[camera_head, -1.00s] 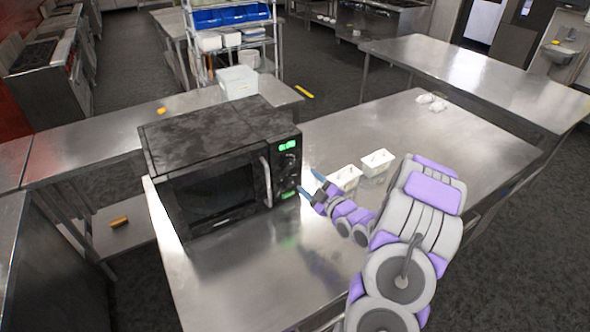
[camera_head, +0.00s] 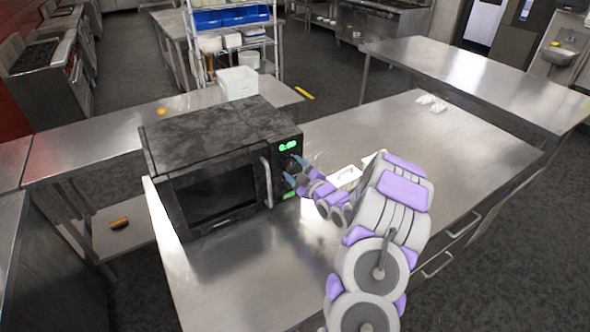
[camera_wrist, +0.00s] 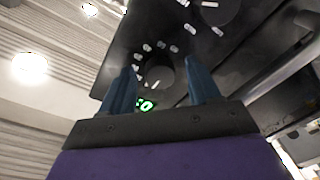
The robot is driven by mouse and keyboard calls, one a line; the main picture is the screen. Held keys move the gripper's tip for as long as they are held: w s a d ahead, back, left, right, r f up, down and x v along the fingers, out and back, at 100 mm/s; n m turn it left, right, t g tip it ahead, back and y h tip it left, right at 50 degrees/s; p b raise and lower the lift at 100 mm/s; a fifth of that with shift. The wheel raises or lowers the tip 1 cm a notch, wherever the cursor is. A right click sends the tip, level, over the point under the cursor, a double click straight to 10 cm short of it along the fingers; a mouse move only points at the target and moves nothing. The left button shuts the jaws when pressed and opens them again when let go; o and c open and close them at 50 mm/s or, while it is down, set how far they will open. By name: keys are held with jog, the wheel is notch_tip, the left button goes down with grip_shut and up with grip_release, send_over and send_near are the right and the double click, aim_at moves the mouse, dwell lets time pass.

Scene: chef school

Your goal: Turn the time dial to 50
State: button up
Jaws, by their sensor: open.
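The black microwave (camera_head: 205,150) stands on the steel table, its control panel at the right of its door. The green display (camera_head: 288,146) is lit, its digits too small to read surely; part of it shows in the wrist view (camera_wrist: 146,104). The round dark dial (camera_wrist: 158,76) near the display has white marks around it. My gripper (camera_head: 293,173) is at the panel, open. In the wrist view my gripper (camera_wrist: 162,74) has one blue finger on each side of this dial. I cannot tell whether they touch it. A second dial (camera_wrist: 217,10) is partly cut off.
The microwave's door handle (camera_head: 266,182) stands out just left of the panel.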

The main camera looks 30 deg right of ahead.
jog(key=shift+c, duration=0.4)
jog(key=c, duration=1)
jog(key=shift+o, duration=0.2)
